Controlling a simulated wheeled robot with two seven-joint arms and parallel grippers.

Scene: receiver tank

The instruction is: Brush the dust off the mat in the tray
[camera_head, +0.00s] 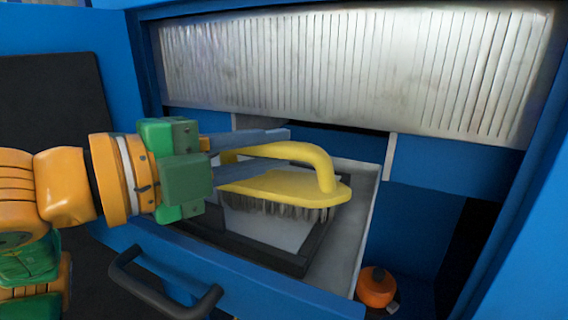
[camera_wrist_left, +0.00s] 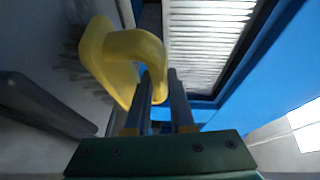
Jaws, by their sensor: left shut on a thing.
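A yellow brush (camera_head: 318,189) with grey-brown bristles pointing down is held over the open tray (camera_head: 350,232). My left gripper (camera_head: 268,153) is shut on the brush's looped handle. The brush also shows in the left wrist view (camera_wrist_left: 100,58), with the handle at the fingertips (camera_wrist_left: 158,78). Below the bristles, a pale mat (camera_head: 268,226) with a dark border lies in the tray. The brush and gripper hide part of the mat. Whether bristles touch it, and any dust on it, I cannot tell. My right gripper is not in view.
The tray sits in a blue drawer with a dark handle (camera_head: 165,290) at its front. A ribbed metal panel (camera_head: 345,70) in a blue frame stands behind and above. A small orange round object (camera_head: 376,287) sits to the right of the drawer.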

